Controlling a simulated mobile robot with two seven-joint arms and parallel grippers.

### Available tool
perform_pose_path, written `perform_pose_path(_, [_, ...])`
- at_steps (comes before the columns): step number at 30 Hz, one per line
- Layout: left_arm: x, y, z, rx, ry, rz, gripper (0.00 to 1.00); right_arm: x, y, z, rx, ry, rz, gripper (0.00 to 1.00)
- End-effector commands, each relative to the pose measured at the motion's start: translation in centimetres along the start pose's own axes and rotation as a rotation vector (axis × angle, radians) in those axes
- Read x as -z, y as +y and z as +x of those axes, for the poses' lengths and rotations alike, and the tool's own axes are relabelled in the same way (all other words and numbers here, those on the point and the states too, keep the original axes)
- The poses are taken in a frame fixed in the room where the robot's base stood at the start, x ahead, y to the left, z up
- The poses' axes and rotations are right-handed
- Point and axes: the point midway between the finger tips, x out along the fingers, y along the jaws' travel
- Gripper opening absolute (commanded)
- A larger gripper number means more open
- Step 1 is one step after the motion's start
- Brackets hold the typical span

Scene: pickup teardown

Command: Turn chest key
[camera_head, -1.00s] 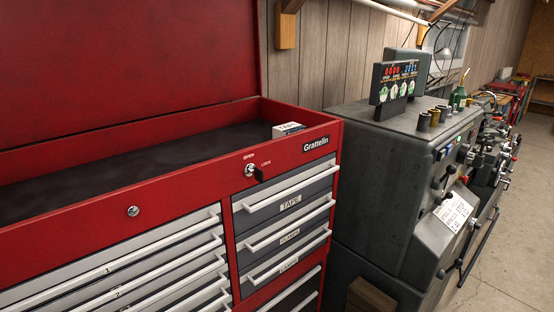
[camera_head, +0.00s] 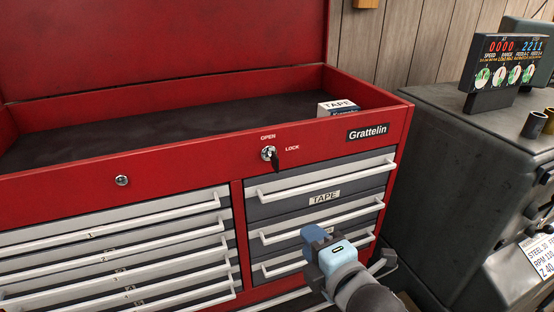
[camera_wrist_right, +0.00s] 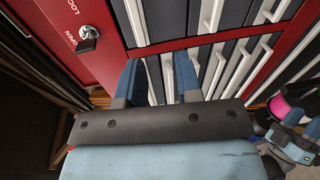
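The red tool chest (camera_head: 220,165) stands with its lid raised. Its lock (camera_head: 267,153) is on the upper front rim between OPEN and LOCK labels. A key (camera_head: 274,159) with a dark head sticks out of the lock; its exact turn angle is hard to read. Lock and key also show at the upper left of the right wrist view (camera_wrist_right: 88,36). My right gripper (camera_head: 320,243) is below and right of the key, in front of the drawers, apart from it. In the wrist view its blue fingers (camera_wrist_right: 158,78) are spread and empty.
White drawer handles (camera_head: 310,187) protrude below the lock. A second lock (camera_head: 121,180) is at the left. A grey machine (camera_head: 465,150) with a display stands close on the right.

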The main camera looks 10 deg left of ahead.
Motion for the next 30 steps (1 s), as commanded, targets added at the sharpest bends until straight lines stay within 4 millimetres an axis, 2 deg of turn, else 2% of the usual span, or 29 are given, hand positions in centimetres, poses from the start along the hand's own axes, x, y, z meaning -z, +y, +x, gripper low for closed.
perform_pose_path(1, [-0.1, 0.0, 0.1, 0.000, 0.000, 0.000, 0.43, 0.5, 1.8, 0.0, -0.023, 0.006, -0.126, 0.32])
perform_pose_path(6, [-0.4, -0.1, 0.2, 0.000, -0.001, 0.002, 0.43, 1.9, 5.9, -0.8, -0.064, -0.009, -0.562, 0.32])
perform_pose_path(10, [-0.6, -0.1, 0.3, 0.000, -0.002, 0.003, 0.43, 2.4, 8.2, -1.6, -0.087, -0.048, -0.889, 0.32])
perform_pose_path(15, [-0.8, -0.1, 0.4, 0.000, -0.003, 0.002, 0.43, 2.3, 10.1, -2.8, -0.094, -0.115, -1.239, 0.32])
perform_pose_path(18, [-0.8, -0.1, 0.4, -0.001, -0.003, 0.002, 0.43, 2.0, 10.8, -3.2, -0.089, -0.150, -1.376, 0.32])
perform_pose_path(23, [-0.8, 0.0, 0.5, -0.002, -0.003, 0.002, 0.43, 1.8, 11.2, -3.5, -0.083, -0.178, -1.484, 0.32])
perform_pose_path(26, [-0.6, 0.0, 0.3, -0.003, -0.002, 0.002, 0.43, 1.7, 11.5, -3.0, -0.080, -0.183, -1.500, 0.32])
perform_pose_path(30, [-0.2, 0.0, 0.1, -0.002, -0.002, 0.003, 0.43, 1.6, 12.0, -0.9, -0.081, -0.183, -1.499, 0.32])
